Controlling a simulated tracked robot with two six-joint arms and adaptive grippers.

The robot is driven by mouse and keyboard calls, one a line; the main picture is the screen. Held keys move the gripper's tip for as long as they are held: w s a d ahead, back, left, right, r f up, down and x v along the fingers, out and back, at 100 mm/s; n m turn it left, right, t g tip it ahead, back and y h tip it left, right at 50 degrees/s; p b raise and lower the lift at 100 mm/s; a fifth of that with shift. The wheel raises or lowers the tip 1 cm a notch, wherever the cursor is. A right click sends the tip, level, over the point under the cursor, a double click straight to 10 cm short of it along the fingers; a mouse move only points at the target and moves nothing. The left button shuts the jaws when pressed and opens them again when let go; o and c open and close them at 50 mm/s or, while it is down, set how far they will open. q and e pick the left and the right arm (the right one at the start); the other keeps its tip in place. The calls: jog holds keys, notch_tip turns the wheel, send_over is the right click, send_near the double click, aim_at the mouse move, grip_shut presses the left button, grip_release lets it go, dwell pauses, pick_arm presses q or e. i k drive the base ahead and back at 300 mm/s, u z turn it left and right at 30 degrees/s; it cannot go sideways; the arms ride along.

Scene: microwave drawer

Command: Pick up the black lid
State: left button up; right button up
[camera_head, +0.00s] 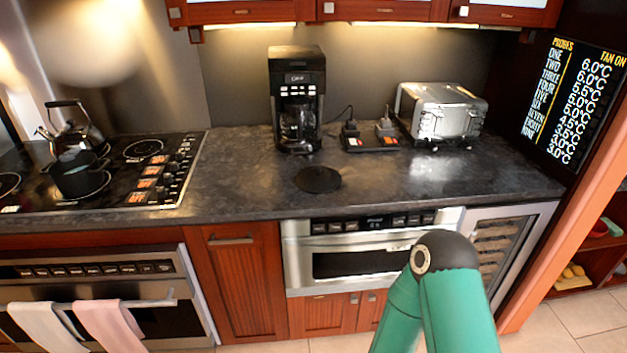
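A flat, round black disc, which looks like the black lid (318,179), lies on the dark countertop (230,190) in front of the coffee maker. Nothing touches or covers it. I cannot make out a knob on it. Neither of my grippers is in view. Only a green arm link of mine with a black joint shows at the lower right, in front of the microwave drawer, apart from the lid.
A black coffee maker (297,100) stands behind the lid. A silver toaster (440,112) and a black switch box (370,140) stand to the right. A dark pot (78,176) and a kettle (85,135) are on the stove. The microwave drawer (300,262) is shut.

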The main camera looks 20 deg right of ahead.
aim_at(317, 179)
jog(key=z, duration=0.1)
jog(key=i, duration=1)
jog(key=u, duration=0.1)
